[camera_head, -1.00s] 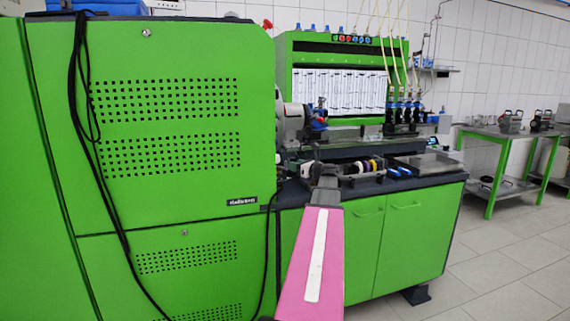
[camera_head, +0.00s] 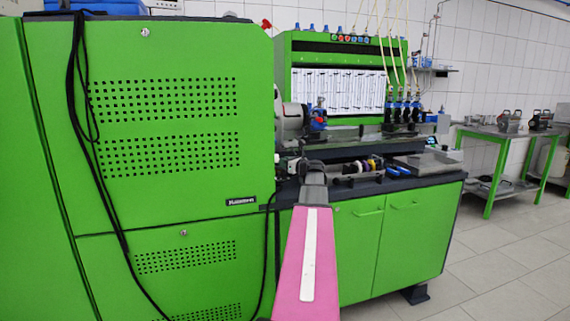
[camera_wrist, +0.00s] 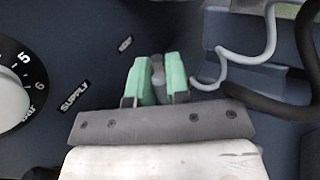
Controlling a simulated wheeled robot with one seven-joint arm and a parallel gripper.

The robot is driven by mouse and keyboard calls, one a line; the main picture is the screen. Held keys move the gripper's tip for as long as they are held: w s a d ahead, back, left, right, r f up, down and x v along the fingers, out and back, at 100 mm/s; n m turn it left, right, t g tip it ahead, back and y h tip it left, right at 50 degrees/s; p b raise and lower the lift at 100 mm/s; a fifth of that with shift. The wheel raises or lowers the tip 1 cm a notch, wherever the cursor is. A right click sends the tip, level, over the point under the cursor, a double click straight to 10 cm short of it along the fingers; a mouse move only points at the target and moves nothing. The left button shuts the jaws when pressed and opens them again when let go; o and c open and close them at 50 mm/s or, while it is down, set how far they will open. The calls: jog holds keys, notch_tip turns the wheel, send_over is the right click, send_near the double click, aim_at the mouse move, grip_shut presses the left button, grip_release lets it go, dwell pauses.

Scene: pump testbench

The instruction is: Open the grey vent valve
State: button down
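The grey vent valve (camera_wrist: 158,68) shows as a small grey handle on the dark panel in the wrist view. My gripper (camera_wrist: 158,80) has two mint-green fingers, one on each side of it. The gap between them is narrow and the grey handle fills it, so the fingers look shut on it. The lower part of the handle is hidden between the fingers. In the head view my gripper (camera_head: 312,165) is at the bench's front edge, and the valve cannot be made out there.
A round dial (camera_wrist: 18,85) and a SUPPLY label (camera_wrist: 74,96) are left of my gripper. A pale hose (camera_wrist: 245,58) and a thicker black hose (camera_wrist: 265,105) run close on the right. The green cabinet (camera_head: 150,120) stands left of my arm.

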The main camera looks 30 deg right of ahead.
jog(key=shift+w+d+n+g+y, duration=0.3)
jog(key=shift+d+n+g+y, duration=0.15)
jog(key=shift+n+y, duration=0.45)
jog(key=shift+w+d+n+g+y, duration=0.3)
jog(key=shift+n+g+y, duration=0.3)
jog(key=shift+y, duration=0.6)
jog(key=shift+s, duration=0.1)
jog(key=c, duration=1.1)
grip_release()
jog(key=shift+s, duration=0.1)
jog(key=v, duration=1)
jog(key=shift+s+d, duration=0.15)
jog(key=shift+s, duration=0.1)
